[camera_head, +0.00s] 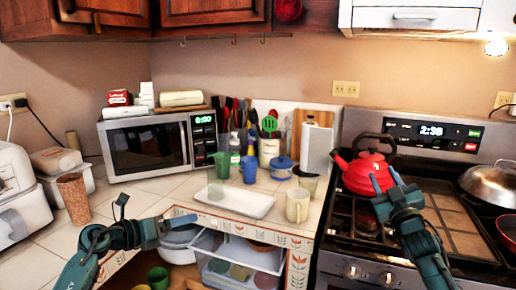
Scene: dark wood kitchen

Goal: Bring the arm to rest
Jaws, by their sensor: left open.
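My left arm reaches in from the lower left. Its gripper (188,222) is open and empty, in front of the counter edge, over the open lower drawer area. My right arm comes up from the lower right, in front of the stove. Its gripper (385,179) points up, with its two fingertips apart and nothing seen between them. It overlaps the lower right of the red kettle (362,176) in the picture; I cannot tell whether they touch.
A white tray (234,200) and a beige mug (297,205) stand near the counter's front edge. Behind are a microwave (148,146), cups and utensils. A pulled-out drawer (240,250) holds containers. A lidded pan (489,184) sits on the stove at right.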

